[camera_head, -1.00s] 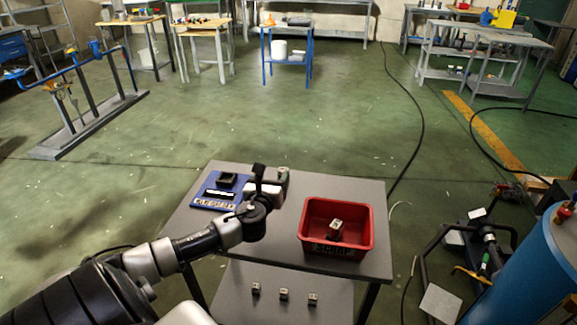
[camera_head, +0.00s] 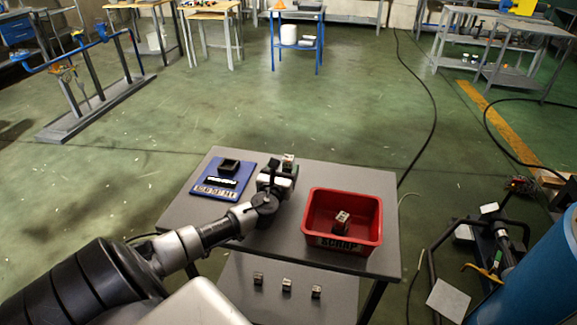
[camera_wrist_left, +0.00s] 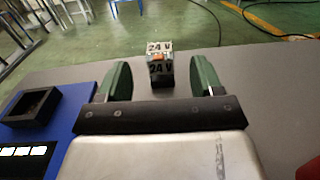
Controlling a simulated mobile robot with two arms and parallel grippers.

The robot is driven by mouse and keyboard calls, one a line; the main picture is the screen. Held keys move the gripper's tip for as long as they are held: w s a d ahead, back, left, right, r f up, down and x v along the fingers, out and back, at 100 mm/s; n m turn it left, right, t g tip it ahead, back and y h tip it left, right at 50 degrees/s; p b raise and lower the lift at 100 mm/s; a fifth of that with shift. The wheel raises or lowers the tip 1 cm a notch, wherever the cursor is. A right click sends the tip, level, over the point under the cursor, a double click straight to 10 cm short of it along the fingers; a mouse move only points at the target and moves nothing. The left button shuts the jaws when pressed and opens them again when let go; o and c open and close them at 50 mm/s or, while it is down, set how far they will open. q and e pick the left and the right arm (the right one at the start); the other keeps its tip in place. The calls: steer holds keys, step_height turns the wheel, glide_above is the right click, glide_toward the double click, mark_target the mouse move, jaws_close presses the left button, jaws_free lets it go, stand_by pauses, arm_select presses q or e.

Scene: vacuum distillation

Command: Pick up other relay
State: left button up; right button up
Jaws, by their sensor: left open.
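A small relay marked "24 V" (camera_wrist_left: 159,66) stands upright on the table's far part, and its top also shows in the head view (camera_head: 288,158). My left gripper (camera_wrist_left: 161,80) is open, its green fingers on either side of the relay in the picture, with a gap on both sides. In the head view my left gripper (camera_head: 284,168) partly hides that relay. I cannot tell how deep the relay is between the fingers. Another relay (camera_head: 342,217) is in the red bin (camera_head: 342,243). My right gripper is not in view.
A blue panel (camera_head: 209,194) with a black square socket (camera_head: 229,167) lies left of my gripper on the grey table (camera_head: 270,245). Three small relays (camera_head: 287,285) are on the lower shelf. A blue cylinder (camera_head: 545,265) stands at the right.

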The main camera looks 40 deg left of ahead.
mark_target(287, 161)
arm_select(q)
steer(key=x, duration=0.5)
steer(key=shift+w+a+b, duration=0.1)
steer(key=shift+w+b, duration=0.15)
steer(key=shift+b, duration=0.15)
steer(key=shift+c, duration=0.2)
steer(key=c, duration=1)
